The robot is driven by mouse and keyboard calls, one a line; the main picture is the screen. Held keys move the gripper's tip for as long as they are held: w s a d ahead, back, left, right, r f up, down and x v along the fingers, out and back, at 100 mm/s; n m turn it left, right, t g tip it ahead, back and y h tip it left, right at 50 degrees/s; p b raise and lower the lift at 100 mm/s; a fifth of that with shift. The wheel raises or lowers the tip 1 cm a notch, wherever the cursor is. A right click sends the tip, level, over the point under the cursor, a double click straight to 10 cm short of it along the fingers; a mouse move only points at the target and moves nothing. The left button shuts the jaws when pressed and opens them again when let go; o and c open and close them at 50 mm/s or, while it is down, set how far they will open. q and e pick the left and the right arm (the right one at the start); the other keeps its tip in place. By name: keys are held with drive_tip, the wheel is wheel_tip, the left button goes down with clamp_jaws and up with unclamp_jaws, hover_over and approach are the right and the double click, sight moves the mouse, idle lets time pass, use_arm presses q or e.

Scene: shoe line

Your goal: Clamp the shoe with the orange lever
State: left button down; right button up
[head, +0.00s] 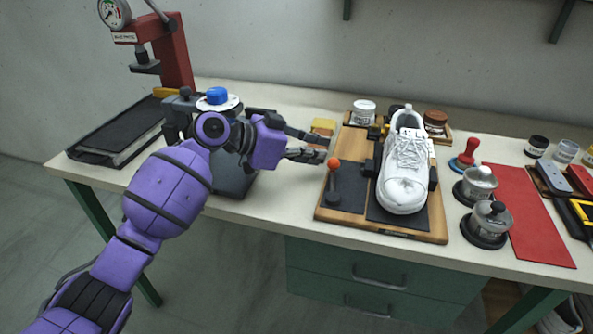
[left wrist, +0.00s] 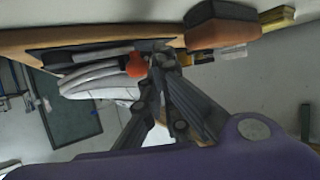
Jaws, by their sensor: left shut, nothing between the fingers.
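A white lace-up shoe (head: 404,170) with a paper tag stands on a wooden clamp board (head: 437,222), between dark clamp pads. The lever (head: 333,188) stands upright at the board's left, with an orange knob (head: 333,164) on top. My left gripper (head: 326,148) is shut and empty, just behind and left of the knob. In the left wrist view its fingertips (left wrist: 160,58) are beside the orange knob (left wrist: 136,66), with the white shoe (left wrist: 100,82) beyond. I cannot tell whether they touch the knob. My right gripper is out of view.
Right of the board stand metal pots (head: 489,222), a red stamp (head: 466,155) and a red mat (head: 527,215). Jars (head: 364,112) stand behind the shoe. The table's front edge is clear.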

use_arm(q)
drive_tip(key=v, duration=1.1)
drive_tip(key=shift+s, duration=0.1)
